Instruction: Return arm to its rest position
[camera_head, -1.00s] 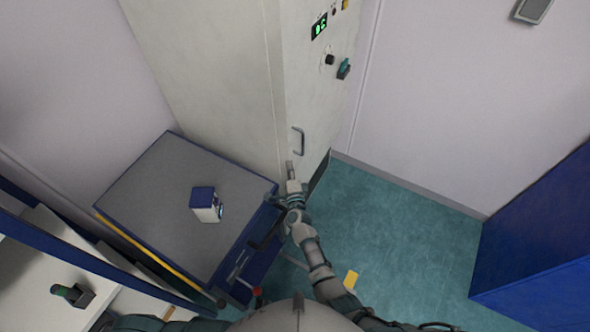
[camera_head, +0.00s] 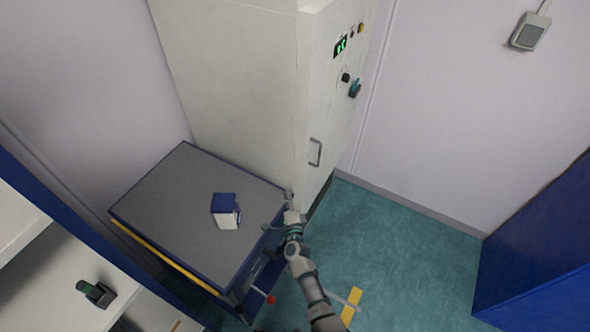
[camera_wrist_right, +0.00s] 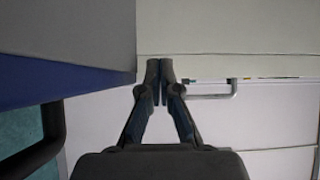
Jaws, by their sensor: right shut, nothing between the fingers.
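My right gripper (camera_head: 289,196) is in front of the white cabinet, beside the right edge of the grey-topped cart, below the cabinet's door handle (camera_head: 315,152). In the right wrist view its two fingers (camera_wrist_right: 160,68) are together at the tips with nothing between them. There the handle (camera_wrist_right: 212,92) appears just right of the fingertips; in the head view the gripper is apart from it. My left gripper is not in view.
The cart (camera_head: 165,190) carries a blue and white box (camera_head: 226,211). The cabinet (camera_head: 235,80) has a green display and knobs. A blue block (camera_head: 540,260) stands at right. Green floor (camera_head: 400,240) is open between. White shelving (camera_head: 60,290) is at lower left.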

